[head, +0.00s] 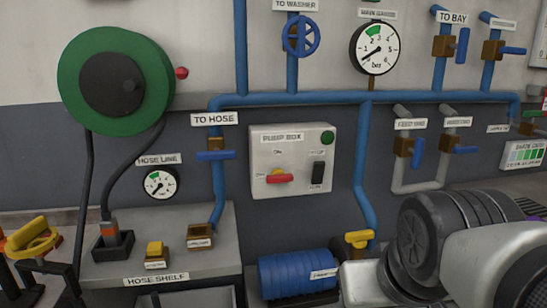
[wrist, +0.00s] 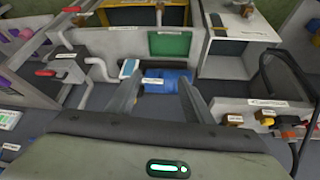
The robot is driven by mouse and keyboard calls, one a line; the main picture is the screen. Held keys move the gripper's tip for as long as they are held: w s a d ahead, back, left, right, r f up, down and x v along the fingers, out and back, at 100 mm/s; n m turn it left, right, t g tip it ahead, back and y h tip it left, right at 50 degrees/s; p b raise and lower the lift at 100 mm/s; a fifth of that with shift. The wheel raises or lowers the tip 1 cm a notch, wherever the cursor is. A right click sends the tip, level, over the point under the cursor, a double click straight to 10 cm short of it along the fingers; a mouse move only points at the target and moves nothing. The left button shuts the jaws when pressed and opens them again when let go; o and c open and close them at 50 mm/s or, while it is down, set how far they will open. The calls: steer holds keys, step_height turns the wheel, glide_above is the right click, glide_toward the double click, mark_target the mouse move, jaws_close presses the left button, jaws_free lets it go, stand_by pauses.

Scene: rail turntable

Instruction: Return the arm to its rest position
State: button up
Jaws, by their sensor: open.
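My gripper (wrist: 158,98) shows in the wrist view with its two dark fingers spread apart and nothing between them. Beyond the fingertips is a blue ribbed cylinder (wrist: 168,80), which also shows at the bottom of the head view (head: 299,273). My arm (head: 450,250) fills the lower right of the head view, in front of the wall. The gripper's fingers are not visible in the head view.
A hose shelf (head: 190,262) stands at lower left, below a green hose reel (head: 150,60). A pump box (head: 293,160) and blue pipes (head: 300,99) with several valves are on the wall. A yellow valve handle (head: 358,238) is close to my arm.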

step_height(320, 180, up, 21)
steer(key=s+p, duration=0.1)
steer(key=p, duration=2)
steer(key=shift+s+r+p, duration=0.15)
steer(key=shift+s+p, duration=0.1)
steer(key=shift+p, duration=0.15)
